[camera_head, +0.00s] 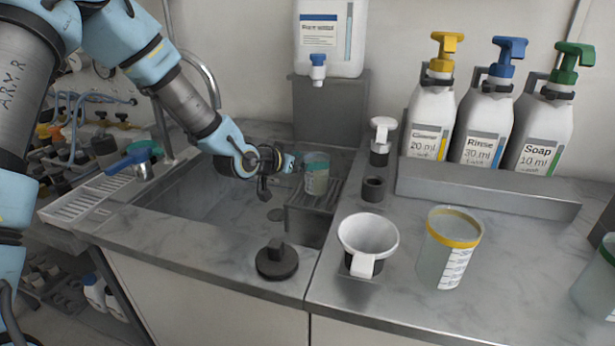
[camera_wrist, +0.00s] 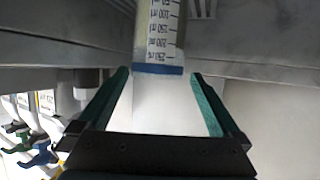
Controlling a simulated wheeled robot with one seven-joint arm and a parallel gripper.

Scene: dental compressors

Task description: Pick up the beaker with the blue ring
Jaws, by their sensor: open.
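The beaker with the blue ring (camera_wrist: 160,35) shows at the top middle of the wrist view, with printed volume marks and its blue ring (camera_wrist: 158,69) towards my gripper. In the head view, a small clear beaker (camera_head: 316,175) stands upright on a metal rack (camera_head: 312,205) in the sink; its ring colour is hard to tell there. My gripper (camera_head: 290,162) is just left of that beaker. In the wrist view my open gripper (camera_wrist: 160,76) has its green fingertips on either side of the blue ring, with visible gaps. I cannot tell how deep the beaker sits between them.
A larger beaker with a yellow ring (camera_head: 448,250) and a white funnel-like cup (camera_head: 367,238) stand on the right counter. Pump bottles (camera_head: 484,125) stand behind in a holder (camera_head: 480,188). A white container (camera_head: 330,40) stands behind the sink. A black knob (camera_head: 277,262) is in front.

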